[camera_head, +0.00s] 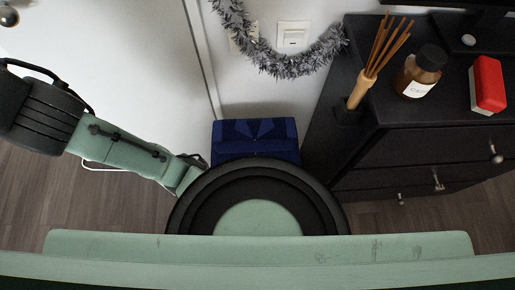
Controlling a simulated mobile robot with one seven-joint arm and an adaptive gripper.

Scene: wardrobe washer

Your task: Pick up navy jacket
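The black dresser (420,158) stands close on the right, bearing reed sticks (384,50), a brown bottle (420,72) and a red box (488,84). Grey tinsel (286,66) hangs on the wall near a white switch (293,36). Wooden floor (40,195) lies bare at left.

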